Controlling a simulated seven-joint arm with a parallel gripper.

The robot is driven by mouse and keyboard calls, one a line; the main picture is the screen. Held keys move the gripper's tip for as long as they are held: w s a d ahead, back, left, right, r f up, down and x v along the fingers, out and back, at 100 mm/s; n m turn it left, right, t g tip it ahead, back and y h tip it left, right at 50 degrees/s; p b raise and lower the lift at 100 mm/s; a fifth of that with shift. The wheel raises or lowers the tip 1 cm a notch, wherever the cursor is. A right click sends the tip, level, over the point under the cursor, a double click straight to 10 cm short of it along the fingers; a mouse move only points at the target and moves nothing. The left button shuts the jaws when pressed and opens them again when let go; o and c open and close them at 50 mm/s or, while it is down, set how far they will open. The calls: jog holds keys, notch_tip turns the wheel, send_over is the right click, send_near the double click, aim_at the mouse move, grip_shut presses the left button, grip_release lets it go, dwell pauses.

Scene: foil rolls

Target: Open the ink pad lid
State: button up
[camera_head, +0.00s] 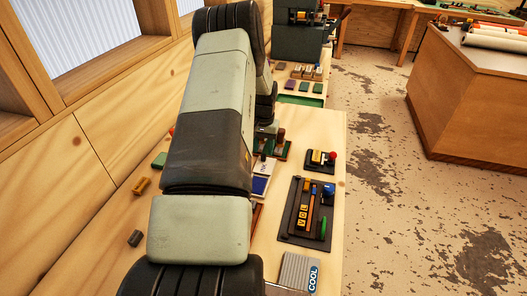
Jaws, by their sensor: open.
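A small flat blue item with a white edge (260,186) lies on the bench just right of my arm; it may be the ink pad, but I cannot tell for sure whether its lid is open or shut. My gripper (264,128) is partly visible beyond my arm, pointing down above the bench near the wooden-handled stamps (281,141). It is open, and I see nothing held in it. My arm hides part of the bench and most of the gripper.
Several small blocks lie farther back. A wooden wall runs along the left; open floor is right.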

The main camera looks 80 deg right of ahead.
aim_at(263, 155)
notch_tip(263, 155, up, 8)
jog(key=shift+r, duration=0.15)
jog(key=shift+w, duration=0.1)
dwell(0.5)
